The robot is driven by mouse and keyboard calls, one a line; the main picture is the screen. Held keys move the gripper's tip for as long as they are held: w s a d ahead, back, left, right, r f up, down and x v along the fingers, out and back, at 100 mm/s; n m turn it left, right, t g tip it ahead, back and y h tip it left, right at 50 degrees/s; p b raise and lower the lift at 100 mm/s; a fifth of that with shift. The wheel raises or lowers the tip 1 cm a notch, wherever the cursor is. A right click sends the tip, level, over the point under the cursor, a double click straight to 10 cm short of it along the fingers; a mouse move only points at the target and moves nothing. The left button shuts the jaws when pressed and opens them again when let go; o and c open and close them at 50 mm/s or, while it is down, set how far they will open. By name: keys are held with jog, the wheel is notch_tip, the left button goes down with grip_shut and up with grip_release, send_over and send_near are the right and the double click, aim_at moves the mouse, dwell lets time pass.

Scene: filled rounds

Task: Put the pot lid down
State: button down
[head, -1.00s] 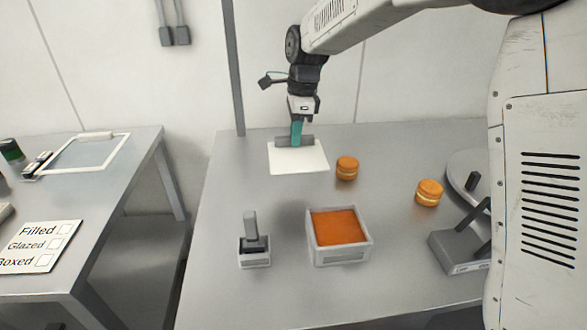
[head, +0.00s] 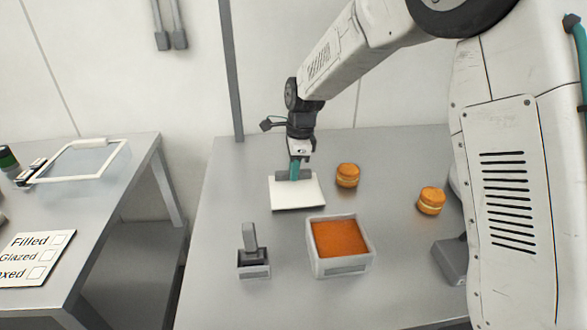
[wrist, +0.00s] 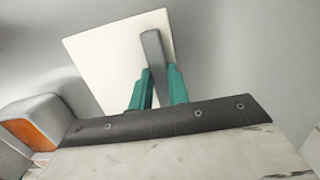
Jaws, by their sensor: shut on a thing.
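The pot lid (head: 297,197) is a flat white square plate with a grey bar handle (head: 293,175) on top. My gripper (head: 295,168), with teal fingers, is shut on this handle. The wrist view also shows the lid (wrist: 100,60), the handle (wrist: 155,60) and the fingers (wrist: 155,87) around it. The lid looks roughly level, behind the pot; its gap to the table is hard to tell. The pot (head: 342,270) is an open light-grey square box with an orange filling (head: 339,238). It shows partly at the left of the wrist view (wrist: 38,100).
A grey-handled tool stands in a small holder (head: 254,265) left of the pot. A side table (head: 110,210) holds a checklist card (head: 35,258) and a white frame.

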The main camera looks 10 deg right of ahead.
jog(key=c, duration=1.3)
grip_release()
jog(key=shift+f, duration=0.15)
jog(key=shift+c, duration=0.2)
notch_tip(320, 180, up, 11)
jog(key=d, duration=0.1)
jog(key=s+d+r+n, duration=0.5)
jog(key=s+d+r, duration=0.2)
jog(key=s, duration=0.2)
jog(key=s+d+f+n, duration=0.1)
jog(key=s+d+n, duration=0.2)
jog(key=s, duration=0.6)
jog(key=s+d+f+n+h, duration=0.1)
jog(key=s+d+n, duration=0.2)
jog(key=s, duration=0.7)
jog(key=s+d+n+t, duration=0.1)
jog(key=s+d+n, duration=0.3)
jog(key=s+n, duration=0.3)
jog(key=s, duration=0.3)
jog(key=shift+f, duration=0.4)
